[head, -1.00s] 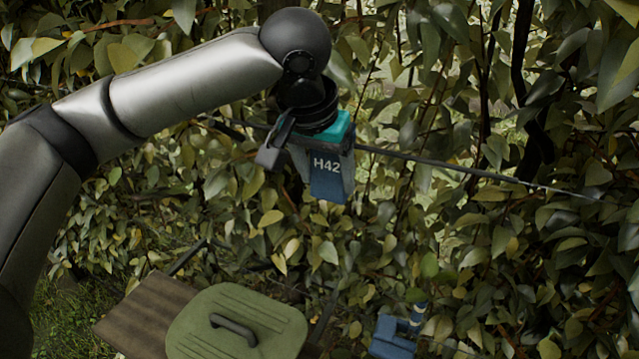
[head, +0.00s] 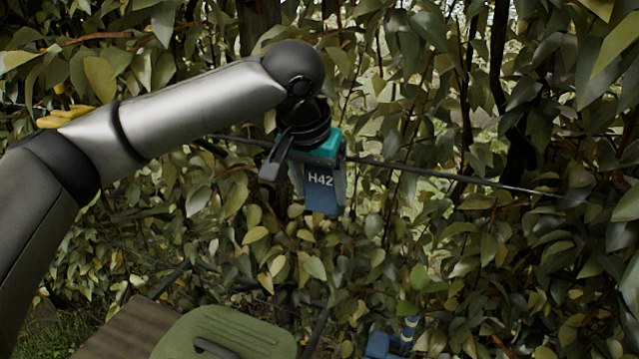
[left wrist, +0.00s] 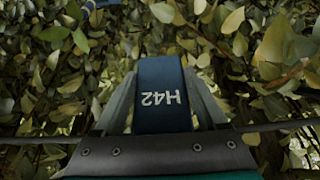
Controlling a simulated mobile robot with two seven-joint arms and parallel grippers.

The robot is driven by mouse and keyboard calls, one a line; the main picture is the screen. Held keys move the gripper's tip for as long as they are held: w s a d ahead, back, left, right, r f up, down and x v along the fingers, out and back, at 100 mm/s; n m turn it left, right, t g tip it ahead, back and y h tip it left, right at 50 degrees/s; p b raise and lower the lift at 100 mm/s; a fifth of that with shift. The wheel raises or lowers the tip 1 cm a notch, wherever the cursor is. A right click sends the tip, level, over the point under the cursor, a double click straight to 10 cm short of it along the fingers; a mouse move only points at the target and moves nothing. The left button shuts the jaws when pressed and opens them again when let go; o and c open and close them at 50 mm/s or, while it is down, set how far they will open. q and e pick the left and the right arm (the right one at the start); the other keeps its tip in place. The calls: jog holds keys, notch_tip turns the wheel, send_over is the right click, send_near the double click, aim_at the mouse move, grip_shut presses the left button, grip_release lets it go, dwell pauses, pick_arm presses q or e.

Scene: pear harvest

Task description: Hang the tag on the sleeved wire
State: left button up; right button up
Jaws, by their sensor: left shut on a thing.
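My left gripper (head: 321,187) is shut on a blue tag (head: 322,198) with white "H42" lettering. In the head view the tag hangs down between the fingers. In the left wrist view the tag (left wrist: 162,105) stands between the two grey fingers (left wrist: 162,82), its lettering upside down. The dark wire (head: 430,172) runs across the head view and is hidden where it passes the gripper. It also shows in the left wrist view (left wrist: 270,126), level with the gripper's base. I cannot tell whether the tag or gripper touches it. The right gripper is out of view.
Dense leafy branches surround the wire and gripper. A green lid (head: 225,334) with a dark handle and a brown board (head: 125,332) are at the lower left. A blue object (head: 385,345) with a banded post is at the bottom, below the wire.

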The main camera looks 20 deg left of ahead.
pick_arm(q)
jog(key=o, duration=1.3)
